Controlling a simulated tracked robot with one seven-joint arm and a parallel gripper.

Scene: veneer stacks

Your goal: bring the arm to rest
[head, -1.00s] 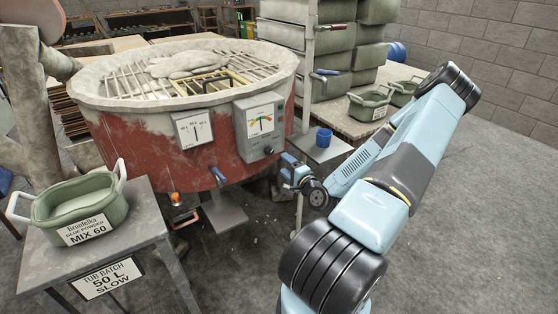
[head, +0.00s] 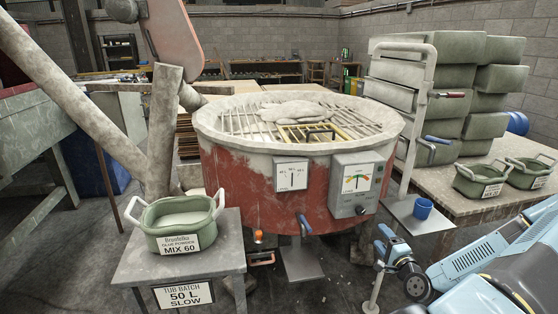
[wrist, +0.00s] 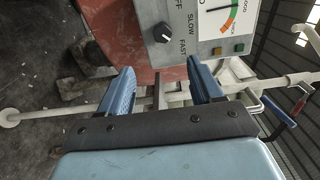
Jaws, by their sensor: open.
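My pale blue and black arm (head: 490,262) lies along the lower right of the head view, partly cut off by the frame edge. My gripper (head: 381,242) shows small in front of the red mixing tub, below its grey control box and left of the small table with the blue cup. In the wrist view my gripper (wrist: 161,82) has its two blue fingers well apart, with nothing between them. The tub's red wall and the control box (wrist: 215,30) with its SLOW/FAST knob are beyond the fingers.
The red tub (head: 240,185) has a grating with a sack on top. A tub of glue powder (head: 180,224) stands on a metal table at left. A blue cup (head: 423,209) sits on a small shelf beside a pale rail. Green tubs (head: 480,180) stand on the right table.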

